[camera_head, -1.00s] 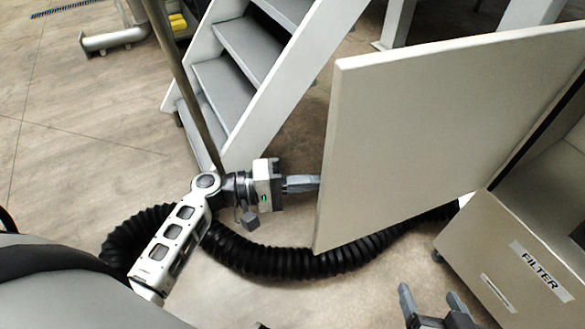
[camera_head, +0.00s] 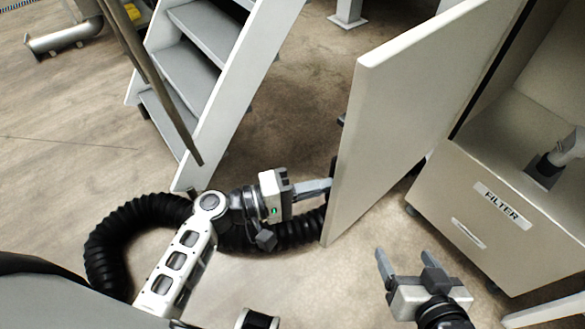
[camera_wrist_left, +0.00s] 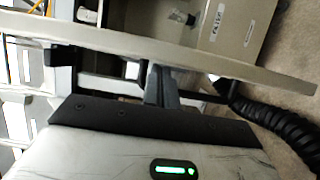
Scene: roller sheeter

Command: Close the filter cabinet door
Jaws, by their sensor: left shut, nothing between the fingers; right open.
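The filter cabinet (camera_head: 500,225) stands at the right, labelled FILTER, with its inside exposed. Its pale door (camera_head: 415,110) stands open, swung out toward the stairs. My left gripper (camera_head: 328,187) is shut and empty, with its fingertips at the door's free edge, seemingly against it. In the left wrist view the door (camera_wrist_left: 200,62) runs across the picture, with the shut fingers (camera_wrist_left: 162,75) close to its face; contact is hard to tell. My right gripper (camera_head: 408,262) is open and empty, low in front of the cabinet.
Grey stairs (camera_head: 205,75) with a white side rail stand behind my left arm. A black corrugated hose (camera_head: 110,240) lies on the floor under the arm and door. A fitting (camera_head: 560,155) sits inside the cabinet. Floor between the door and cabinet front is clear.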

